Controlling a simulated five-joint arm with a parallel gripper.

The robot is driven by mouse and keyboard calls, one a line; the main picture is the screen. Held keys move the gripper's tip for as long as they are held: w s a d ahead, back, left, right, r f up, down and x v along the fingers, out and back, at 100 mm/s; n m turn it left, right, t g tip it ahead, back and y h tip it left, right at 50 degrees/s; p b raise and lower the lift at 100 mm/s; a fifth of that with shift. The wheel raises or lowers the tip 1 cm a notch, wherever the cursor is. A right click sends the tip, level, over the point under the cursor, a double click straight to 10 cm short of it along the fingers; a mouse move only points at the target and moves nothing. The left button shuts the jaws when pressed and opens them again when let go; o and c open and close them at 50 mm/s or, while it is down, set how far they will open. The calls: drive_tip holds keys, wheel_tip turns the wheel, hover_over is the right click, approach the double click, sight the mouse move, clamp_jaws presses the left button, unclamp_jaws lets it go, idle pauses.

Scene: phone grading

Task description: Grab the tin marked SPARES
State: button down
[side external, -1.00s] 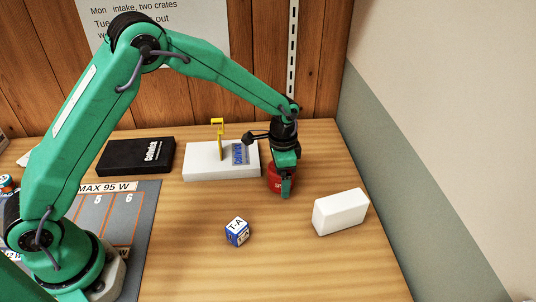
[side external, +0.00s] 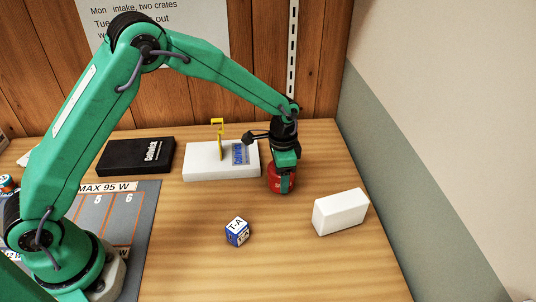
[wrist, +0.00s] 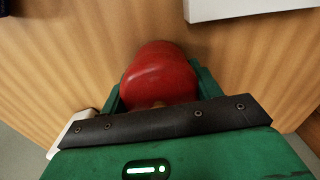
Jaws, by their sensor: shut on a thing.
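A red tin (side external: 273,184) stands on the wooden table, right of the white box with the yellow hook. My gripper (side external: 285,182) is shut on it from above, with a green finger in front of the tin. In the wrist view the red tin (wrist: 158,74) sits between the two green fingers of my gripper (wrist: 160,92). The tin's marking is mostly hidden and cannot be read. The tin appears to be on or very near the table top.
A white box (side external: 200,168) with a yellow hook (side external: 218,138) stands close left of the tin. A white block (side external: 340,212) lies to the right. A blue and white cube (side external: 237,232) is in front. A black box (side external: 135,156) and a grey numbered mat (side external: 148,200) are further left.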

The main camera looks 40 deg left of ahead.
drive_tip(key=shift+r, duration=0.1)
drive_tip(key=shift+r, duration=2.1)
drive_tip(key=s+d+r, duration=0.6)
drive_tip(key=s+d, duration=0.2)
drive_tip(key=shift+s+r, duration=0.25)
drive_tip(key=shift+r, duration=0.1)
